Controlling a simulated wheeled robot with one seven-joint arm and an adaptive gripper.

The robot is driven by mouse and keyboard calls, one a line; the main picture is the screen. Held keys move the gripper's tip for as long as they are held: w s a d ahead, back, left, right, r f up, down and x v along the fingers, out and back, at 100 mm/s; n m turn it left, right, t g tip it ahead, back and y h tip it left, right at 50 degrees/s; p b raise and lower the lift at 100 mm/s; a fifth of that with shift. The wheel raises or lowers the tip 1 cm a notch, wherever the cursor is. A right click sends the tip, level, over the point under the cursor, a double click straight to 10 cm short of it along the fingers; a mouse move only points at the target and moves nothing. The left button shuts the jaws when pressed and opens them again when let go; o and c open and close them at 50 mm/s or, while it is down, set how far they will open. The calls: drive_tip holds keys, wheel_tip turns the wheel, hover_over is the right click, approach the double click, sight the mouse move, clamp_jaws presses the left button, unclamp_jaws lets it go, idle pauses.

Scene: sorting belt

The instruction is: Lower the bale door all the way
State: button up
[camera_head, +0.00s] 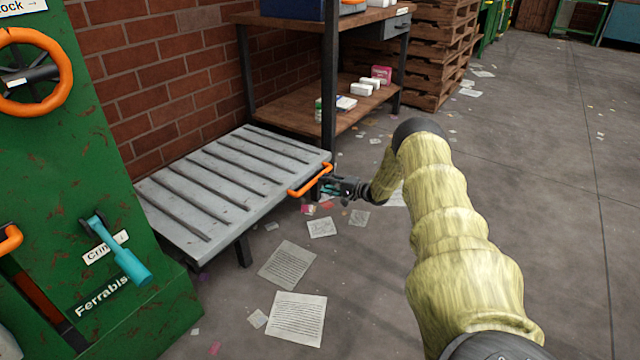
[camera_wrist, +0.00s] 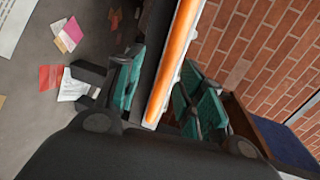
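The bale door (camera_head: 215,195) is a grey ribbed panel that lies folded out from the green machine, about level. An orange bar handle (camera_head: 310,180) is on its outer edge and also shows in the wrist view (camera_wrist: 172,65). I cannot tell whether either finger touches the bar.
The green baler (camera_head: 150,240) at left carries an orange wheel (camera_head: 68,75) and a teal lever (camera_head: 122,255). A wooden shelf bench (camera_head: 285,110) stands close behind the door. Papers (camera_head: 296,318) litter the floor. Open floor lies to the right.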

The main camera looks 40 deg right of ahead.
drive_tip(key=v, duration=0.6)
drive_tip(key=shift+s, duration=0.35)
drive_tip(key=shift+d, duration=0.15)
